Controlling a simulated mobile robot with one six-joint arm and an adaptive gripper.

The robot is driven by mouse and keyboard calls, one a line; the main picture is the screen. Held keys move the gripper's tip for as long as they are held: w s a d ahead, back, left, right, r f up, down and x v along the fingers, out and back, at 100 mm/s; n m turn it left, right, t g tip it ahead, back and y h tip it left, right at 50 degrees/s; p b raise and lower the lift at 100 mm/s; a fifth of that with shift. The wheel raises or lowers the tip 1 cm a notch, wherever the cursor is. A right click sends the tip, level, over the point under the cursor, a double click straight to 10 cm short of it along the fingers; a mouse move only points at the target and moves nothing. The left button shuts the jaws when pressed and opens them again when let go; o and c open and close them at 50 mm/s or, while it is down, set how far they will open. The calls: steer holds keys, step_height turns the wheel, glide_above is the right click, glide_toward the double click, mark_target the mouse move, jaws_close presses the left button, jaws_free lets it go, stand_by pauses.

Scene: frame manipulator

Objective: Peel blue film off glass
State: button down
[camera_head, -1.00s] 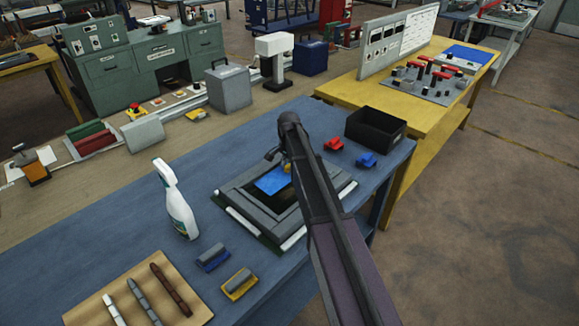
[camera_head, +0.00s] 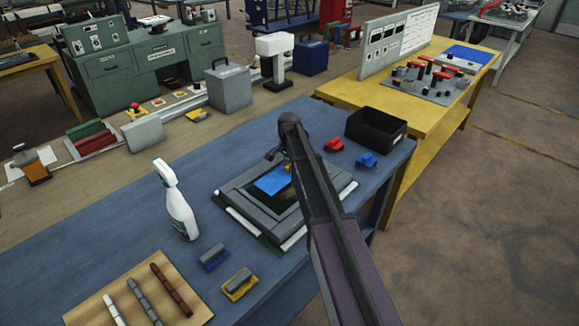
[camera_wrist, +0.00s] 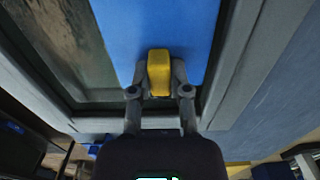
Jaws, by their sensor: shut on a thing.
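The blue film (camera_head: 272,180) covers part of the dark glass (camera_head: 289,200) inside a grey frame (camera_head: 240,201) on the blue bench. In the wrist view the blue film (camera_wrist: 125,28) is a wide strip beside the bare glass (camera_wrist: 65,45). My gripper (camera_wrist: 160,75) is shut on a yellow tab (camera_wrist: 159,74) at the near end of the film. Whether the film is lifted off the glass there I cannot tell. In the head view my arm hides part of the frame, and my gripper (camera_head: 286,163) is small at the far edge.
A white spray bottle (camera_head: 175,203) stands left of the frame. A black bin (camera_head: 376,129), a red clamp (camera_head: 334,145) and a blue clamp (camera_head: 367,160) are beyond it at right. Two handled blocks (camera_head: 214,256) and a tool mat (camera_head: 88,307) lie in front.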

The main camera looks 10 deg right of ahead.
steer(key=shift+r, duration=0.1)
steer(key=shift+r+p, duration=0.35)
steer(key=shift+r+p, duration=3)
